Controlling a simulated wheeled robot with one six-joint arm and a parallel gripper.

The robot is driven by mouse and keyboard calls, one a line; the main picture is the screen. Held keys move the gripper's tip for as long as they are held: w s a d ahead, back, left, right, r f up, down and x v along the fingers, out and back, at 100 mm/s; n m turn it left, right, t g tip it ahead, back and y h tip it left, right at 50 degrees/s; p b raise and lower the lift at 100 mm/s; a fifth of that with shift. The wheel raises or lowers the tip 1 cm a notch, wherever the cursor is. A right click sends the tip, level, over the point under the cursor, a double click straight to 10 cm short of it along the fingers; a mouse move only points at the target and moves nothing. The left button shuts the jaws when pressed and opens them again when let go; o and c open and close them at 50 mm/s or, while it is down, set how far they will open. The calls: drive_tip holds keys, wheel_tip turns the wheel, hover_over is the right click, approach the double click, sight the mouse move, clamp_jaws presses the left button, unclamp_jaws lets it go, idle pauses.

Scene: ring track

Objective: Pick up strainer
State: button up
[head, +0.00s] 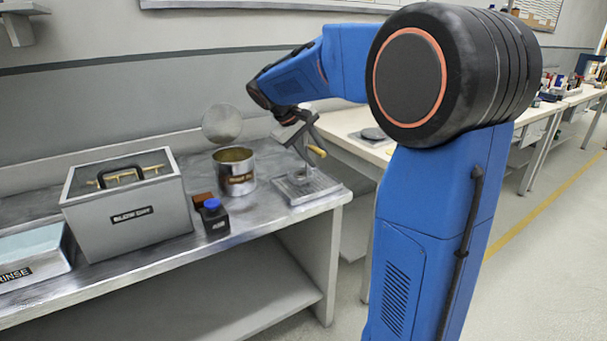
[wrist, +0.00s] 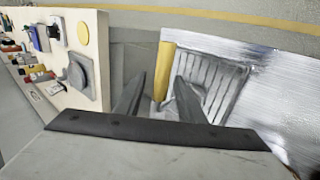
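A short yellow handle (head: 317,151), which looks like the strainer's, stands above a ridged metal tray (head: 327,186) at the right end of the steel bench. The strainer's head is not clearly visible. My gripper (head: 309,142) is over the tray, fingers pointing down close to the handle. In the wrist view, my gripper (wrist: 160,70) is open, and the yellow handle (wrist: 164,68) appears between the two fingers. Contact cannot be told. The ridged tray (wrist: 225,78) shows behind the right finger.
A metal can (head: 236,178), a blue-capped dark bottle (head: 215,218) and a grey lidded box (head: 130,225) stand left of the tray. A round grey disc (head: 222,124) shows behind the can. A pale side table (head: 350,133) lies beyond the bench.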

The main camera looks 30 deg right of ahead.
drive_tip(key=shift+d+f, duration=0.4)
drive_tip(key=shift+f, duration=0.15)
drive_tip(key=shift+c, duration=0.4)
clamp_jaws()
drive_tip(key=shift+r, duration=0.1)
